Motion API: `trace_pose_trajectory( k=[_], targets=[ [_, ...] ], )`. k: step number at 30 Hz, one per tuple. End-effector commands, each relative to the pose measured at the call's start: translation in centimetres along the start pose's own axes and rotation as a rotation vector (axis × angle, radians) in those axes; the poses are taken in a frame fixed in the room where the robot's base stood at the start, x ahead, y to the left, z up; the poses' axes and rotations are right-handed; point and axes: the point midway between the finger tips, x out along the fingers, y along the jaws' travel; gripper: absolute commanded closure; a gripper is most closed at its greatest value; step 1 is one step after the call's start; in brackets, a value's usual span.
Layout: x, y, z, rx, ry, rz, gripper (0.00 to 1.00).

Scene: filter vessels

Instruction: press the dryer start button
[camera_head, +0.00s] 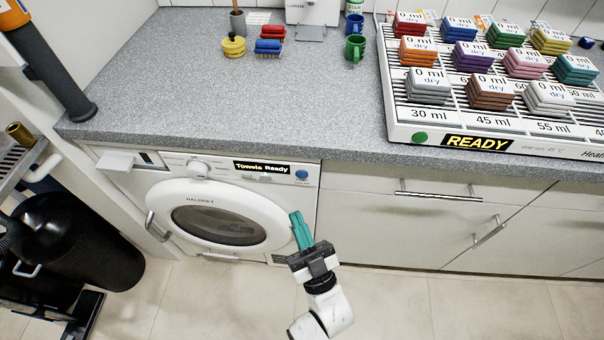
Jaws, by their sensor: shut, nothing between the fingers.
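A white front-loading machine (218,214) with a round door stands under the counter at the left. Its panel shows a "Towels Ready" label (262,167), a knob (198,170) and a round blue button (301,175) at the right end. I take this machine to be the dryer, but I cannot read lettering that says so. My gripper (297,220) has teal fingers, which are shut and empty. In the picture its tips are below the blue button, beside the door's right edge. I cannot tell if they touch the machine.
The grey counter (170,70) overhangs the panel. On it, a white rack (560,149) holds several colored stacks and has a "READY" label with a green button (420,137). Drawer handles (438,196) stick out to the right. A black cylinder (75,240) stands left. Tiled floor is clear.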

Motion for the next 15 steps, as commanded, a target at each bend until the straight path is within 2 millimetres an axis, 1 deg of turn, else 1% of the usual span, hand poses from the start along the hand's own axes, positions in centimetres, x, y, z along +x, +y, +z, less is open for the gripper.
trace_pose_trajectory(
  k=[9, 15],
  targets=[
    [2.9, 2.2, 2.3, -0.001, 0.001, 0.001, 1.00],
    [4.2, 3.2, 3.5, 0.000, 0.000, 0.001, 1.00]
  ],
)
